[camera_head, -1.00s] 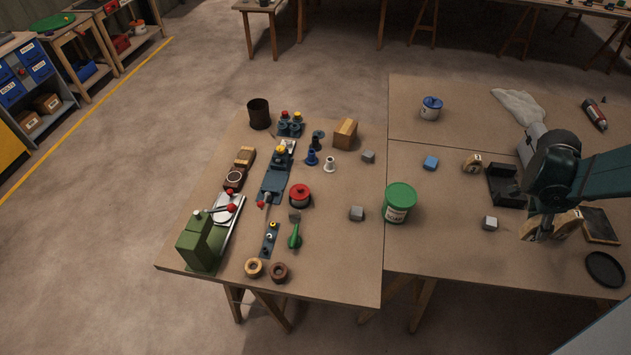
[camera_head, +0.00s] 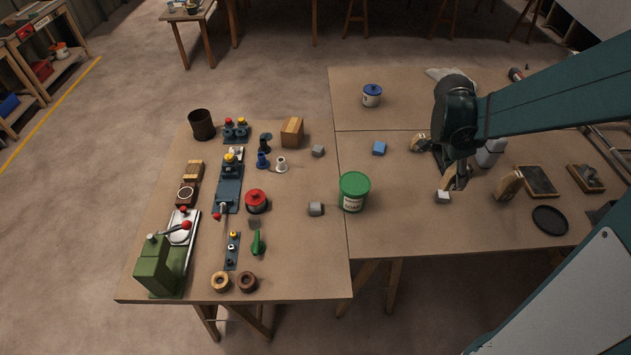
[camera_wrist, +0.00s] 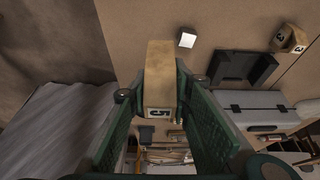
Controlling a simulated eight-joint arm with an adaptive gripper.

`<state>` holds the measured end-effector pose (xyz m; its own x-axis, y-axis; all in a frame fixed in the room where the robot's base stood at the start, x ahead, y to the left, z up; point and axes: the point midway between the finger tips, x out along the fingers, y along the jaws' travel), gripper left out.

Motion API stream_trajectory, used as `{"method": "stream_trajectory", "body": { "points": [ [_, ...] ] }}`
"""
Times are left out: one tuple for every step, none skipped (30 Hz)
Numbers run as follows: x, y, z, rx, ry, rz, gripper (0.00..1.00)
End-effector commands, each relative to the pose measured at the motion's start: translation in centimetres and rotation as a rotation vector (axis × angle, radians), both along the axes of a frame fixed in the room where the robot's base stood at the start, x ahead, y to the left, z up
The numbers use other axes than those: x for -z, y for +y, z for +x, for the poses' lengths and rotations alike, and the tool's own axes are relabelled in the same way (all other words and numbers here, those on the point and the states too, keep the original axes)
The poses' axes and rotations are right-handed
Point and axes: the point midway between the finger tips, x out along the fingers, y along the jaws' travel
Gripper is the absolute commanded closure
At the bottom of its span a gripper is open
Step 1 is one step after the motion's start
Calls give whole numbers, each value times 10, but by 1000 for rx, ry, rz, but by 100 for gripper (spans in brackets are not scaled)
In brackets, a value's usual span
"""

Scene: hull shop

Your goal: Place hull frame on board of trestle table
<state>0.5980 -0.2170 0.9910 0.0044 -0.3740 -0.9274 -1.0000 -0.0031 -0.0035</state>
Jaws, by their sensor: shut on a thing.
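My gripper (camera_head: 456,180) is shut on a wooden hull frame. In the wrist view this hull frame (camera_wrist: 160,72) is a light wood block between the two green fingers, with a dark number on a pale label. In the head view the arm partly hides it, just above a small white cube (camera_head: 443,198). The brown board (camera_head: 400,225) of the trestle table lies beneath; whether the frame touches it I cannot tell. A second wooden frame (camera_head: 509,185) stands to the right. Another wooden piece (camera_head: 417,143), marked 3 in the wrist view (camera_wrist: 289,38), stands behind left.
A green-lidded tub (camera_head: 354,192) stands left of the gripper. A black tray (camera_wrist: 243,67), a grey case (camera_head: 490,152) and a black round dish (camera_head: 550,220) lie nearby. The left board holds a green machine (camera_head: 155,265) and several tools. The front of the right board is bare.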

Motion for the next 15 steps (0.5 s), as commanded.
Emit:
{"method": "stream_trajectory", "body": {
  "points": [
    [0,12,3,-12,0,1,92],
    [0,18,4,-16,0,1,92],
    [0,26,6,-22,0,2,92],
    [0,33,7,-26,0,2,92],
    [1,39,8,-30,0,3,92],
    [1,47,10,-37,1,3,92],
    [1,53,11,-40,1,4,92],
    [1,59,12,-45,1,4,92],
    [1,68,13,-51,1,4,92],
    [1,74,13,-56,1,5,92],
    [1,80,14,-60,1,5,92],
    [1,88,15,-66,1,6,92],
    [1,94,16,-70,0,6,92],
    [1,101,16,-74,1,6,92],
    [1,109,16,-80,1,6,92]
  ]
}}
